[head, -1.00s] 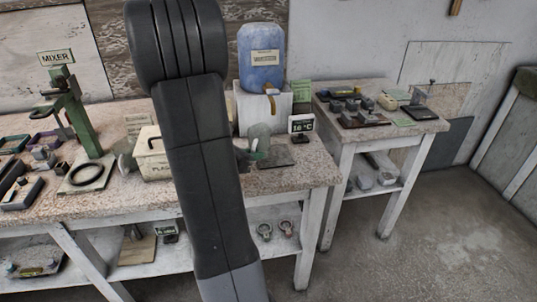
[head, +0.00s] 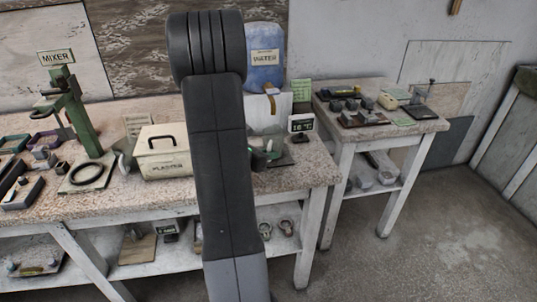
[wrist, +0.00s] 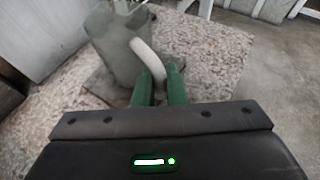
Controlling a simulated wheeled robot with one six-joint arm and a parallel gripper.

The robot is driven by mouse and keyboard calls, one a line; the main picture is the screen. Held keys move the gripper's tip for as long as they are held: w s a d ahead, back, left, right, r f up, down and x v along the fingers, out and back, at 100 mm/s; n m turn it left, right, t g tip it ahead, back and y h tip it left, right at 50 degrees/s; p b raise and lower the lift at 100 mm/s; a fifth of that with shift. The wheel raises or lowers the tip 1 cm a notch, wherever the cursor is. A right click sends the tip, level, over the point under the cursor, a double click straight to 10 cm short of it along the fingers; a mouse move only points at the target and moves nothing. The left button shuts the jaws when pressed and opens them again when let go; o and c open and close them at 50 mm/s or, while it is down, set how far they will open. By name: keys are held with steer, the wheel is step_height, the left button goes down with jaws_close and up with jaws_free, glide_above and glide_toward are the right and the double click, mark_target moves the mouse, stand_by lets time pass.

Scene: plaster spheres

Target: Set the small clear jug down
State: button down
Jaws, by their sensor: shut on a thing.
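The small clear jug (wrist: 115,45) is greyish and see-through, with a pale curved handle (wrist: 148,57). My gripper (wrist: 160,74) is shut on the handle with its green fingers. The jug looks upright, over or on a dark square mat (wrist: 96,84) on the speckled bench top. I cannot tell whether its base touches the mat. In the head view my green fingertips (head: 272,155) and part of the jug (head: 276,145) show just right of my arm, by the mat (head: 283,162). My arm hides the rest.
A blue WATER container (head: 265,70) stands on a white block behind. A small 16 °C display (head: 301,124) is close on the right. A PLASTER tub (head: 165,155) stands left of my arm. The bench's right edge is near; a second table (head: 425,122) stands beyond it.

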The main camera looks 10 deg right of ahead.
steer(key=shift+f+b, duration=0.25)
steer(key=shift+b, duration=0.1)
steer(key=c, duration=1.5)
jaws_free()
steer(key=shift+r, duration=0.1)
steer(key=shift+r+p, duration=0.2)
steer(key=shift+p, duration=0.15)
steer(key=v, duration=1.2)
